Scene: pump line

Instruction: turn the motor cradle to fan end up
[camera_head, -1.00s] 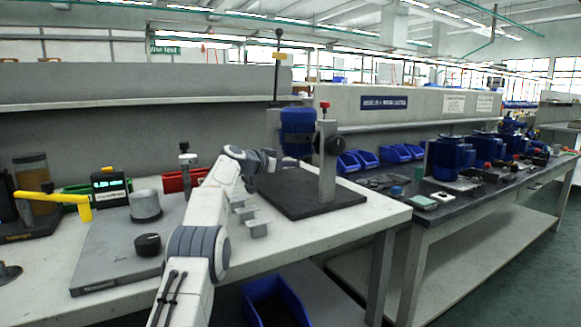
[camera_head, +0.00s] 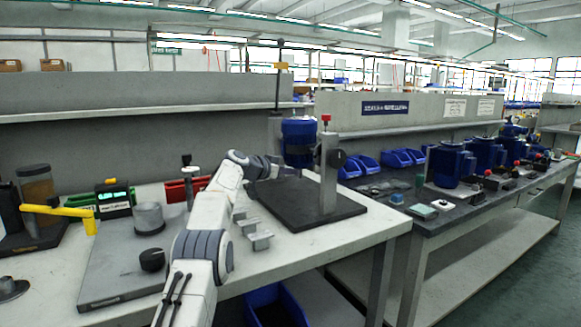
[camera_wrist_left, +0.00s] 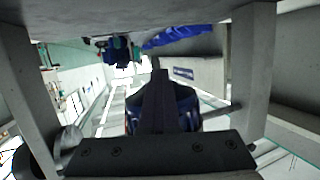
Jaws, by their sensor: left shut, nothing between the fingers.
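The motor cradle holds a blue motor (camera_head: 299,139) between two grey posts, the right post (camera_head: 328,185) topped by a red knob. A black round knob (camera_head: 337,158) sits on that post's side. The cradle stands on a dark base plate (camera_head: 340,210). My left gripper (camera_head: 281,164) is shut and empty, just below and left of the motor in the head view. In the left wrist view the shut fingers (camera_wrist_left: 160,100) cover the middle of the dark blue motor (camera_wrist_left: 188,105), with posts on both sides. Contact cannot be told. My right gripper is not in view.
A grey plate (camera_head: 125,270) with a cylinder and black knob lies left of my arm. Small metal brackets (camera_head: 258,240) stand in front of the base plate. A yellow-handled tool (camera_head: 60,212) is at far left. A second bench (camera_head: 450,215) with blue motors stands right.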

